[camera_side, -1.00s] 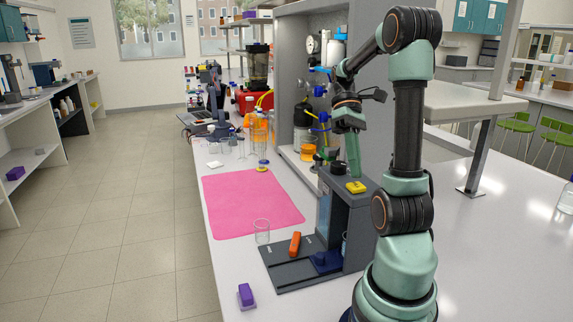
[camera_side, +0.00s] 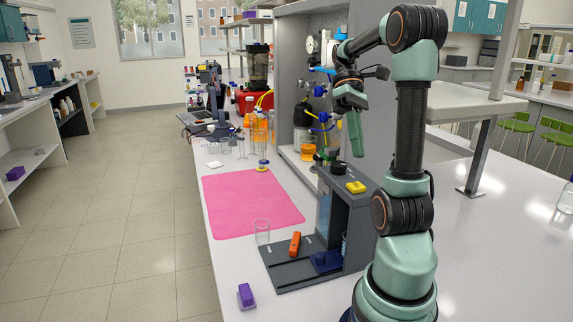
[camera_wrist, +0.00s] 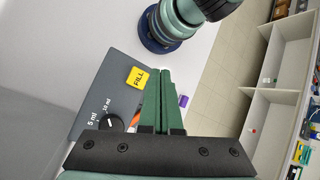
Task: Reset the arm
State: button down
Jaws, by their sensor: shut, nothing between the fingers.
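My gripper (camera_side: 357,152) is shut and empty, pointing down above the top of the grey membrane rig (camera_side: 330,182). Its green fingers lie together in the wrist view (camera_wrist: 160,74). The yellow FILL button (camera_side: 356,187) sits on the rig's top, below and apart from the fingertips. It also shows in the wrist view (camera_wrist: 137,77), left of the fingers. A black knob (camera_wrist: 110,122) sits beside it, near the 5 ml and 10 ml marks. On the rig's base are an orange lever (camera_side: 295,243) and a dark blue block (camera_side: 325,261).
A clear beaker (camera_side: 262,231) stands beside the rig's base, near the pink mat (camera_side: 250,200). A purple block (camera_side: 246,295) lies at the front table edge. Glassware, bottles and a grey cabinet (camera_side: 300,50) stand behind. The table right of my arm is mostly clear.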

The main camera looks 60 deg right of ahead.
jog(key=w+a+f+n+t+h, duration=0.1)
jog(key=w+a+f+t+h, duration=0.1)
jog(key=w+a, duration=0.5)
jog(key=w+a+f+n+t+h, duration=0.2)
jog(key=w+a+t+h, duration=0.2)
jog(key=a, duration=0.9)
jog(key=w+t, duration=0.3)
jog(key=w, duration=0.1)
jog(key=shift+w+a+f+n+t, duration=0.15)
jog(key=shift+a+f+n+t, duration=0.15)
jog(key=shift+f, duration=0.1)
